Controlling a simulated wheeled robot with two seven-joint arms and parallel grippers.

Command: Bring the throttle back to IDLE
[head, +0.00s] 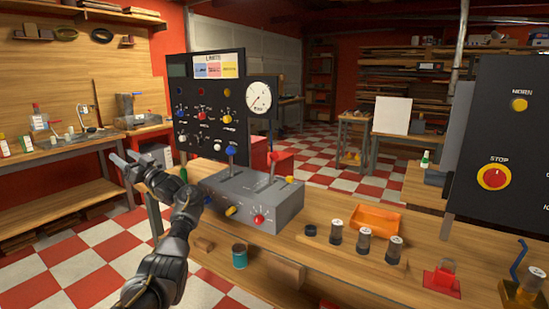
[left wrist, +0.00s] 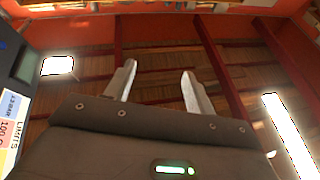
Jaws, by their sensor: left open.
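A grey control box (head: 250,203) stands on the wooden bench. Two levers rise from its top, one with a blue knob (head: 231,151) and one with a red knob (head: 273,156). I cannot read which is the throttle or where IDLE is marked. A yellow handle and a red knob sit on its front. My left gripper (head: 121,157) is open and empty, raised to the left of the box and apart from it. In the left wrist view the open fingers (left wrist: 158,72) point up towards the ceiling. My right gripper is not in view.
A black panel (head: 205,118) with switches and a round white gauge (head: 258,97) stands behind the box. An orange tray (head: 375,218), several cylinders and a red padlock-like part (head: 442,280) lie to the right. A black panel with a STOP button (head: 494,177) stands far right.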

